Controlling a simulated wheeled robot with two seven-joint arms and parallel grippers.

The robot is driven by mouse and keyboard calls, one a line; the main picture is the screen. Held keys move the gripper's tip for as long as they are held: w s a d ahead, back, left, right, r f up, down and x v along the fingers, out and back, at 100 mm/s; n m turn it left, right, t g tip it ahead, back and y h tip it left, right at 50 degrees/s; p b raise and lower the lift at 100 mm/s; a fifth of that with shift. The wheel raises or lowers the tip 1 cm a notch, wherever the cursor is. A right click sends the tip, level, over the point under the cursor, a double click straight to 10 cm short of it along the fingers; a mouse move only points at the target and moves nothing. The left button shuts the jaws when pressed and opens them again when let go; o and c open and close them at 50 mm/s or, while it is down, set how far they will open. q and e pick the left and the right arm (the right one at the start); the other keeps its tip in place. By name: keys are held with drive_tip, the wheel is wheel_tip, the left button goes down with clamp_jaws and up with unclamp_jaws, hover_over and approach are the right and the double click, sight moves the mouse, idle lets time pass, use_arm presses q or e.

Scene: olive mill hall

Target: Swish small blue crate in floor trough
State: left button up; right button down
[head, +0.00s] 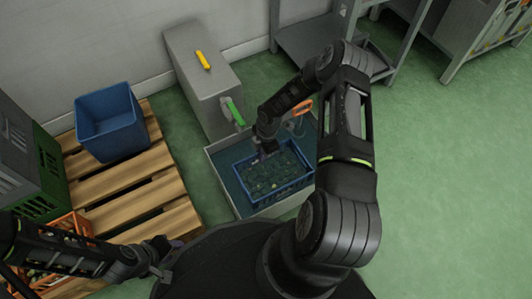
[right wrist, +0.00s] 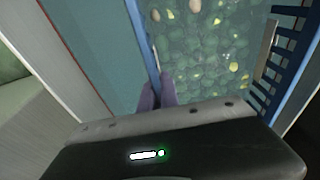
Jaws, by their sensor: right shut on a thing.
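The small blue crate (head: 292,187) sits in the floor trough (head: 217,166), with dark green olives inside. The trough has a pale grey rim and a blue-green bottom or water. My right gripper (head: 267,152) reaches down from above and is shut on the crate's far wall. In the right wrist view its fingers (right wrist: 155,95) pinch the blue crate's rim (right wrist: 141,38), and green, yellow and brownish olives show beside it. My left gripper (head: 172,244) is low at the left near the pallet, away from the crate; its jaws are too small to read.
A grey cabinet (head: 190,75) with a yellow item (head: 203,60) on top and a green handle (head: 235,111) stands behind the trough. A larger blue bin (head: 108,125) rests on a wooden pallet (head: 125,185) at left. An orange crate (head: 75,224) is near my left arm. Green floor is free at right.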

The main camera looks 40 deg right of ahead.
drive_tip(key=shift+w+a, duration=0.15)
drive_tip(key=shift+a, duration=1.05)
drive_tip(key=shift+s+d+b, duration=0.15)
drive_tip(key=shift+d+b, duration=0.05)
drive_tip(key=shift+d, duration=1.05)
drive_tip(key=shift+s+d+b, duration=0.1)
drive_tip(key=shift+d+b, duration=0.1)
drive_tip(key=shift+d, duration=1.05)
drive_tip(key=shift+w+a, duration=0.15)
drive_tip(key=shift+a, duration=1.1)
drive_tip(key=shift+w+a, duration=0.1)
drive_tip(key=shift+a, duration=1.15)
drive_tip(key=shift+s+d+b, duration=0.15)
drive_tip(key=shift+d+b, duration=0.05)
drive_tip(key=shift+d, duration=1.05)
drive_tip(key=shift+s+d+b, duration=0.1)
drive_tip(key=shift+d+b, duration=0.05)
drive_tip(key=shift+d, duration=1.1)
